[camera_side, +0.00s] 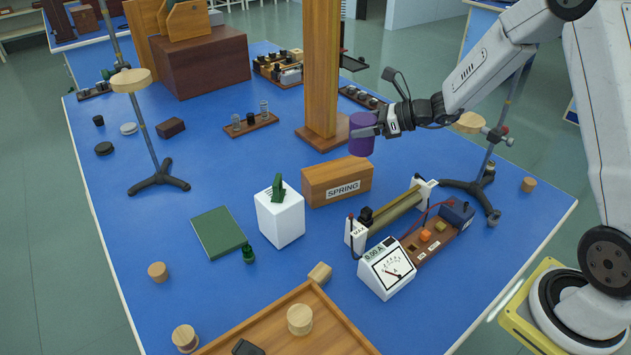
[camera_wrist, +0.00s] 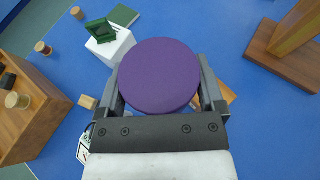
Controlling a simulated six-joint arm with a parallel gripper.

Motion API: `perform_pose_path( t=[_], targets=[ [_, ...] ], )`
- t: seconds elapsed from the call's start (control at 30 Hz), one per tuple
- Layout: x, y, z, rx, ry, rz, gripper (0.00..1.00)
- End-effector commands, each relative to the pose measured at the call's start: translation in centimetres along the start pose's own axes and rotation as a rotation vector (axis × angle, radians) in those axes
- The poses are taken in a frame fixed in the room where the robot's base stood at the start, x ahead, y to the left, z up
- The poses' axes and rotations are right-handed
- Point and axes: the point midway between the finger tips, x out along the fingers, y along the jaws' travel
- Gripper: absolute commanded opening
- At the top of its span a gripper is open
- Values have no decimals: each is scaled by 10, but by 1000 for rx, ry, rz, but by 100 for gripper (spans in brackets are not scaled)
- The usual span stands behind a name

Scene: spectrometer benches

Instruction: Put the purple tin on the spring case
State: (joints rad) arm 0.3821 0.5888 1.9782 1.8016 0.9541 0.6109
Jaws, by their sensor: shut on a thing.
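The purple tin (camera_side: 362,134) is a short cylinder held up in the air. My gripper (camera_side: 372,131) is shut on it, and in the wrist view the tin's round purple face (camera_wrist: 159,76) fills the space between the two fingers (camera_wrist: 160,92). The spring case (camera_side: 337,182) is a brown wooden box with a white SPRING label, standing on the blue bench. The tin is above and slightly right of the case in the side view, apart from it. In the wrist view the case is mostly hidden behind the tin and gripper, with a brown corner (camera_wrist: 228,94) showing at the right.
A tall wooden post (camera_side: 321,70) on a square base stands just behind the tin. A white block (camera_side: 280,216) with a green piece is left of the case. A coil rheostat (camera_side: 393,214) and a meter (camera_side: 387,270) stand in front. A wooden tray (camera_side: 345,330) lies at the near edge.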

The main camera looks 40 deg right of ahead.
Motion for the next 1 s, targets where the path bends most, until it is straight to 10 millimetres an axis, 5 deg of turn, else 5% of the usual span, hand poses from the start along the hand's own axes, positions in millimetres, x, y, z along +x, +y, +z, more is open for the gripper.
perform_pose_path(
  t=[0.6,1.0],
  targets=[
    [66,-44,-31,0,0,2,21],
    [81,-53,-41,-1,0,1,21]
  ],
)
